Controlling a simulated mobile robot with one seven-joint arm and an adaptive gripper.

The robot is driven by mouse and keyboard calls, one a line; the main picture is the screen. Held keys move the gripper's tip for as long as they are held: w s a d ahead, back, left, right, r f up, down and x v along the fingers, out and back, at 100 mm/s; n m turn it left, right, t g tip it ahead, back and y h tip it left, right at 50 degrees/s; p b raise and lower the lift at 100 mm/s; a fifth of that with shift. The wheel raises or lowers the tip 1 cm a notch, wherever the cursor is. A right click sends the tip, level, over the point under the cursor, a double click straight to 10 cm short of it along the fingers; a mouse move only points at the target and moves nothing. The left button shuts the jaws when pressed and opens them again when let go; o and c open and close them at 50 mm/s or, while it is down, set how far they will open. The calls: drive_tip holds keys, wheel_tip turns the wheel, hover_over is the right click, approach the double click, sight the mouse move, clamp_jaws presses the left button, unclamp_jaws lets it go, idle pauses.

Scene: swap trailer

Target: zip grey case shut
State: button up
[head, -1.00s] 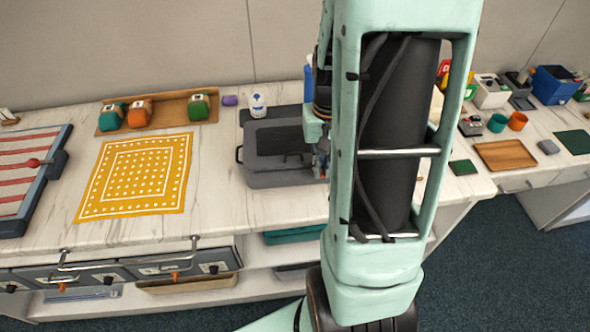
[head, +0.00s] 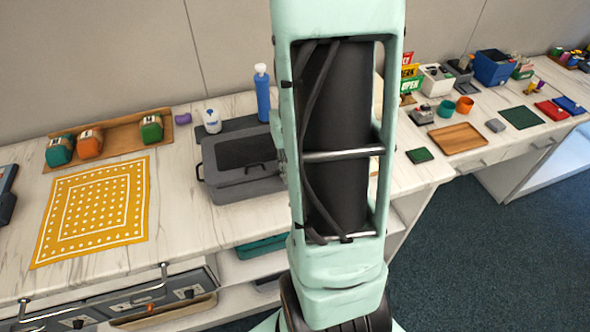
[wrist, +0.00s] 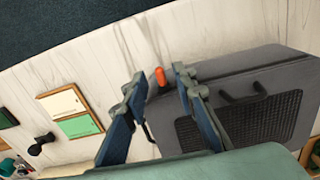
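The grey case (head: 222,188) lies on the white counter in the head view, with a dark mesh panel on top. My arm covers its right end there. It also shows in the wrist view (wrist: 228,63), with a black handle (wrist: 243,92). A small orange tab (wrist: 161,77) stands at the case's near-left corner in the wrist view. My gripper (wrist: 160,80) is open, with one finger on each side of the orange tab and visible gaps beside it. In the head view my gripper is hidden behind my arm. The state of the zip is too small to tell.
A blue bottle (head: 262,95) and a white bottle (head: 212,121) stand behind the case. A yellow dotted cloth (head: 95,212) lies to the left. A wooden tray (head: 459,139) and a small green pad (head: 419,156) lie to the right. Bare counter shows in front of the case.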

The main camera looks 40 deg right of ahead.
wheel_tip(320, 180, up, 12)
idle(0.6)
